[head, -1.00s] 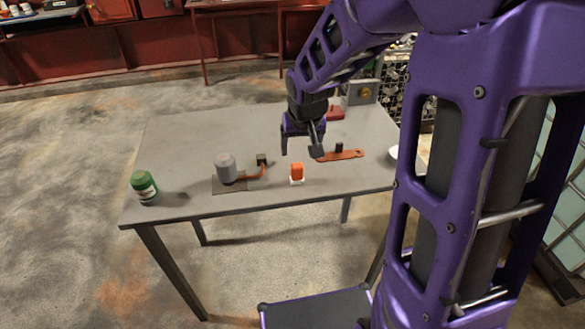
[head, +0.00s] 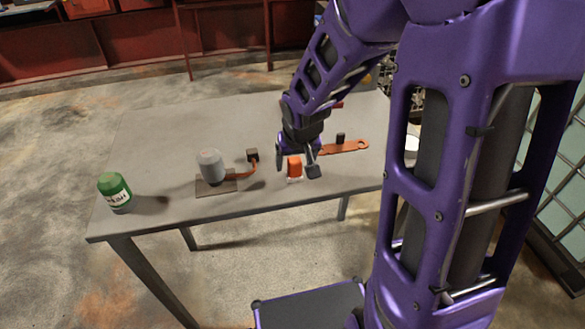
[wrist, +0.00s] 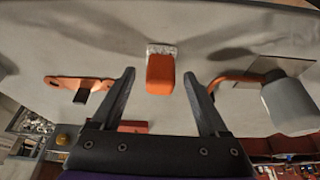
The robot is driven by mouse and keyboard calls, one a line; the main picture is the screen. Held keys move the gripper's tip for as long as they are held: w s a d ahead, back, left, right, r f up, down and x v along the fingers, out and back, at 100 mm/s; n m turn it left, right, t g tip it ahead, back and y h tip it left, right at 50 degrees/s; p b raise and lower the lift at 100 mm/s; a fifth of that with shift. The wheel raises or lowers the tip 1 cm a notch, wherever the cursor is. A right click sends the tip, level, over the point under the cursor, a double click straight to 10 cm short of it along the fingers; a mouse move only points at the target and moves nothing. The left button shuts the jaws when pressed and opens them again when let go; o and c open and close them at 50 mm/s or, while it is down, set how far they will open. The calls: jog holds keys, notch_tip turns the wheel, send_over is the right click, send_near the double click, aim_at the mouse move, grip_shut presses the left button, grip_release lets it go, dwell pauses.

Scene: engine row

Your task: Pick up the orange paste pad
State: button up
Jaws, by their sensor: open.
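The orange paste pad (head: 295,167) is a small orange block with a whitish, rough underside, standing on the grey table (head: 150,135) near its front edge. It also shows in the wrist view (wrist: 160,75), with the whitish layer at its far end. My gripper (head: 297,172) is open and points down at the pad. In the head view its two fingers appear on either side of the pad. In the wrist view my gripper (wrist: 160,80) has the pad between its fingertips, with a gap on both sides. No contact shows.
A grey cylinder (head: 211,165) on a flat plate, with a copper-coloured strip and a dark block, stands left of the pad. An orange-brown bar (head: 345,147) with a dark knob lies to the right.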

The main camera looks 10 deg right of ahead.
aim_at(295, 159)
jog(key=shift+x, duration=0.8)
jog(key=shift+r, duration=0.15)
grip_shut()
notch_tip(295, 159, up, 10)
jog(key=p, duration=0.3)
jog(key=c, duration=0.8)
grip_release()
grip_shut()
